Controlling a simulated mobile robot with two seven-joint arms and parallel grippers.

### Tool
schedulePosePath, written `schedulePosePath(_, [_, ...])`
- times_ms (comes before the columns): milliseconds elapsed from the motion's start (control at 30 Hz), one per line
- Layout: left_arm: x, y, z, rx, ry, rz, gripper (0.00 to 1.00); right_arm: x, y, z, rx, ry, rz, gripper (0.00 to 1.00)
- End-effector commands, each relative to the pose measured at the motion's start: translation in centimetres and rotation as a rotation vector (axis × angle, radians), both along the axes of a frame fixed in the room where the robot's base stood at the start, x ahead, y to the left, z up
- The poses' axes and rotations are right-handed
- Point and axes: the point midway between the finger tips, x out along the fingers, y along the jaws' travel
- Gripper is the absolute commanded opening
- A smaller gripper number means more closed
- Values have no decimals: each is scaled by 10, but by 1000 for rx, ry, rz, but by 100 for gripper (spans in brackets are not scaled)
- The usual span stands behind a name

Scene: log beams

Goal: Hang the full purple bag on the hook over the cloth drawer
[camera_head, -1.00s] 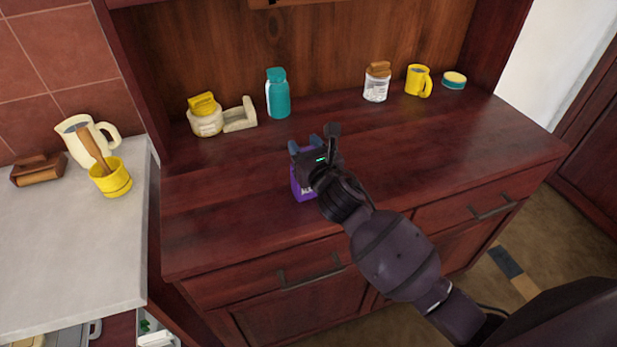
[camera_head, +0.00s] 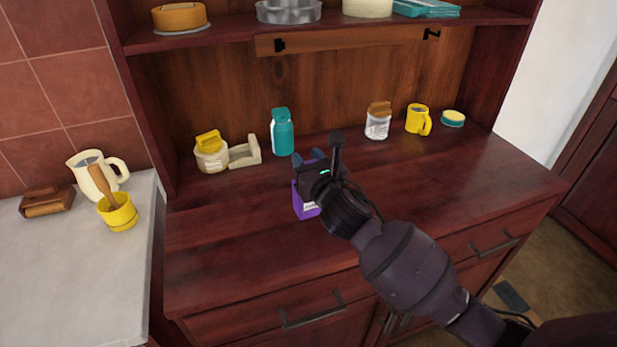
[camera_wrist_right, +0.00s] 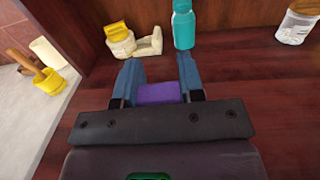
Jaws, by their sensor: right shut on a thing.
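The purple bag (camera_head: 304,203) hangs from my right gripper (camera_head: 321,163) over the middle of the counter. My gripper and arm hide much of it. In the right wrist view the purple bag (camera_wrist_right: 160,93) shows between the two blue fingers of my right gripper (camera_wrist_right: 159,80), which is shut on it. Two dark hooks sit on the wooden rail at the back: a left hook (camera_head: 279,45) and a right hook (camera_head: 431,34). Below the counter are a left drawer (camera_head: 240,327) and a right drawer (camera_head: 520,222), both closed. Their contents are hidden. My left gripper is not in view.
On the counter behind the bag stand a yellow-lidded jar (camera_head: 211,155), a teal bottle (camera_head: 283,137), a glass jar (camera_head: 377,124) and a yellow mug (camera_head: 417,121). A shelf (camera_head: 230,31) with dishes overhangs the rail. The counter's left front is clear.

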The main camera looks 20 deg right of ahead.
Motion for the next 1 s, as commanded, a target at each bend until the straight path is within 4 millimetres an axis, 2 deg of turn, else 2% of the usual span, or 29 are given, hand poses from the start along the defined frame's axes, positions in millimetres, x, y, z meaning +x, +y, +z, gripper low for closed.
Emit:
schedulePosePath(33, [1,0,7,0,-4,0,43,0,0,21,-3,-8,3,0])
schedulePosePath(100, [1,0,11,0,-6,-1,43,0,0,39,-2,-8,3,0])
schedulePosePath(400, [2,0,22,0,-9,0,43,0,0,101,-1,-5,2,0])
schedulePosePath(633, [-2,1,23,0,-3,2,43,0,0,124,0,-2,0,0])
schedulePosePath(1000, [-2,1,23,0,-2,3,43,0,0,128,1,0,0,0])
